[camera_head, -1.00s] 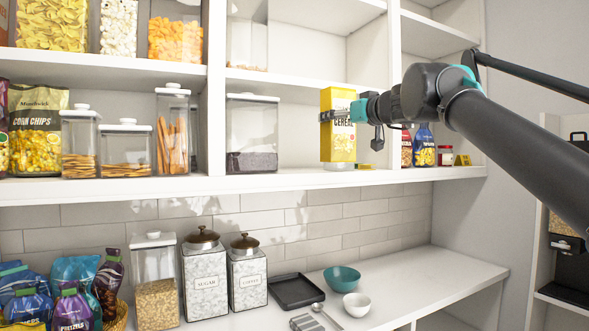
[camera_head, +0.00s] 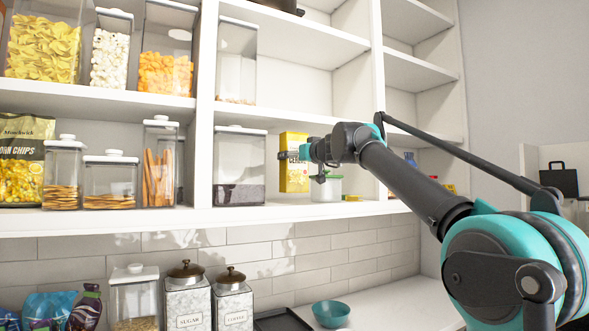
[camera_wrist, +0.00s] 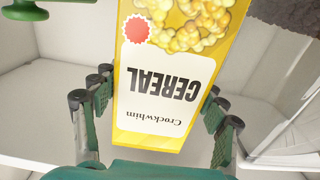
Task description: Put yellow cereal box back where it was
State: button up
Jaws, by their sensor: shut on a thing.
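The yellow cereal box (camera_head: 293,178) is upright in the middle shelf compartment, in my gripper (camera_head: 290,155). I cannot tell whether its base touches the shelf (camera_head: 270,211). The wrist view shows the box (camera_wrist: 165,85) between the two fingers of my gripper (camera_wrist: 157,98), with its printed front towards the camera and its lettering upside down. The fingers are shut on its sides. My arm hides part of the right side of the compartment in the head view.
A clear canister with dark contents (camera_head: 239,195) stands left of the box. A green-lidded container (camera_head: 327,190) and a small yellow item (camera_head: 352,198) are on its right. A shelf divider (camera_head: 204,130) bounds the left. The counter below holds sugar (camera_head: 187,300) and coffee canisters (camera_head: 233,303).

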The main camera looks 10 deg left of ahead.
aim_at(298, 166)
jog(key=shift+f, duration=1.7)
jog(key=shift+f, duration=0.15)
jog(key=o, duration=1.3)
jog(key=shift+r, duration=0.2)
jog(key=v, duration=1.2)
